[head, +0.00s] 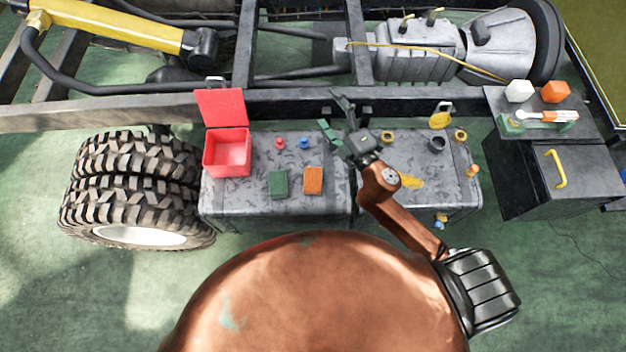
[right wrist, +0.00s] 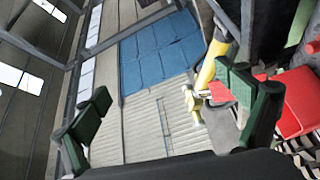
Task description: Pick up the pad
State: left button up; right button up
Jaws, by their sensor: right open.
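Two flat block-shaped pads lie on the grey tank top in the head view: a green one (head: 278,184) and, just right of it, an orange one (head: 313,180). I cannot tell which one the task's pad is. My right gripper (head: 333,115) is above the tank, up and to the right of both pads, apart from them. Its green-tipped fingers are spread and empty. In the right wrist view the open fingers (right wrist: 163,88) face the wall and windows, and neither pad can be made out between them. My left gripper is not in view.
An open red box (head: 227,153) stands on the tank's left end, with small red (head: 280,143) and blue (head: 304,143) knobs beside it. Yellow rings and a dark ring lie to the right. A black side shelf (head: 500,104) holds several small parts. The chassis rail (head: 290,103) runs behind.

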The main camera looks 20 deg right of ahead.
jog(key=s+a+r+n+g+y, duration=0.1)
jog(key=a+r+n+y, duration=0.3)
jog(key=a+n+y, duration=0.35)
jog(key=s+a+f+n+g+y, duration=0.35)
jog(key=s+a+n+g, duration=0.25)
jog(key=a+n+g, duration=0.5)
jog(key=n+g+h, duration=0.4)
jog(key=n+h, duration=0.7)
jog(key=n, duration=0.2)
send_near(313, 178)
jog(key=shift+s+a+f, duration=0.15)
jog(key=shift+a+f, duration=0.55)
jog(key=shift+f, duration=0.35)
notch_tip(313, 178, down, 2)
jog(key=shift+f+b, duration=0.2)
jog(key=shift+b, duration=0.15)
jog(key=x, duration=0.3)
jog(key=w+b+x, duration=0.1)
jog(key=x, duration=0.1)
jog(key=shift+a+f, duration=0.15)
jog(key=shift+a, duration=0.1)
